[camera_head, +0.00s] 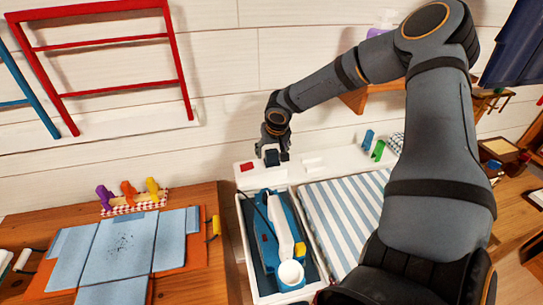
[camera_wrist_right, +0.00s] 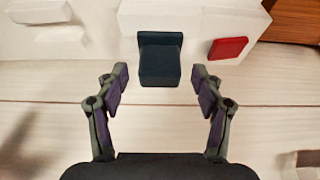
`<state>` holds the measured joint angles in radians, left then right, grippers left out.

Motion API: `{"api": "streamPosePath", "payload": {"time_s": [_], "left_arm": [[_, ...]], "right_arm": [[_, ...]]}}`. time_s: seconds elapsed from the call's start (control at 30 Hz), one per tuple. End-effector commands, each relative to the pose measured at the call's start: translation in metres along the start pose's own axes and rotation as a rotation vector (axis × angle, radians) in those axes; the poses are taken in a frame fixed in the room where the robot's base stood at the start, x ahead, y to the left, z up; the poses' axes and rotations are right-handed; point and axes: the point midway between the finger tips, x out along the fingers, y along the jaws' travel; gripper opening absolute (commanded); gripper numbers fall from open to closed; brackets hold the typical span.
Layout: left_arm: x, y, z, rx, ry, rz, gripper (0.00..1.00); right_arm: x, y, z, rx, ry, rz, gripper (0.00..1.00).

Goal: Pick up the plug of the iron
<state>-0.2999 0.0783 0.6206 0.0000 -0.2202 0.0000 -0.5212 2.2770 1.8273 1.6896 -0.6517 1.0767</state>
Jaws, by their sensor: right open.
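The plug (camera_wrist_right: 160,62) is a dark teal block on the white socket board, beside a red switch (camera_wrist_right: 228,48). My right gripper (camera_wrist_right: 161,84) is open, its two fingers on either side of the plug's near end, with gaps showing on both sides. In the head view the right gripper (camera_head: 274,147) hangs over the board's back edge by the wall, largely covering the plug. The blue and white iron (camera_head: 286,240) lies in a tray in front of the board. A dark cord (camera_head: 257,207) runs beside it. My left gripper is not in view.
The white board (camera_head: 315,163) joins a striped ironing surface (camera_head: 345,210) on the right. Green (camera_head: 378,150) and blue (camera_head: 367,139) clips stand at its back. A wooden table (camera_head: 215,240) with folded blue cloth (camera_head: 122,250) is on the left. The plank wall is close behind the gripper.

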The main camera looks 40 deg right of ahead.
Motion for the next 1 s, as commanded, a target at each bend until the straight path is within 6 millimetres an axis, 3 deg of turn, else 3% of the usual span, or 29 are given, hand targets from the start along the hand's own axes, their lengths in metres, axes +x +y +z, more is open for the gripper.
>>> {"api": "streamPosePath", "payload": {"time_s": [0.17, 0.6, 1.0], "left_arm": [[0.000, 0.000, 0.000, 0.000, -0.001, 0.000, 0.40], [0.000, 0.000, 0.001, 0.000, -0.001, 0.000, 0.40], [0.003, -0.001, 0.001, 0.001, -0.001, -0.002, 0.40]], "right_arm": [[0.000, 0.000, 0.000, 0.000, 0.001, -0.001, 0.68], [0.000, 0.000, 0.000, 0.000, 0.000, 0.000, 0.09], [-0.011, -0.001, -0.005, 0.002, 0.003, -0.002, 0.09]]}}
